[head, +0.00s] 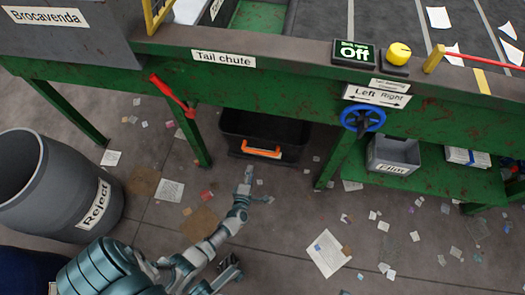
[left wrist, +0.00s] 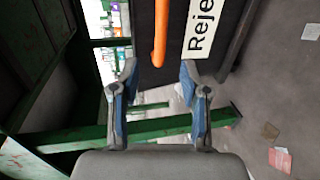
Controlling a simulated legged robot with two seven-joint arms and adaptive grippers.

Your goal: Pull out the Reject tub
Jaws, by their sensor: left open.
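The black Reject tub (head: 262,125) stands on the floor under the green belt frame, below the Tail chute sign. Its orange handle (head: 262,152) is on the front face. In the left wrist view the tub's dark front (left wrist: 181,60) carries the orange handle (left wrist: 160,35) and a white label (left wrist: 203,28), cut off after "Reje". My left gripper (head: 248,178) is just in front of and below the handle in the head view. In the left wrist view its two fingers (left wrist: 158,72) are apart, with the handle's end ahead between them and nothing held. I cannot make out my right gripper.
Green legs (head: 190,135) flank the tub. A red lever (head: 172,95) and a blue handwheel (head: 363,119) stick out. A grey Film bin (head: 393,152) sits on a shelf. Scraps litter the open floor.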

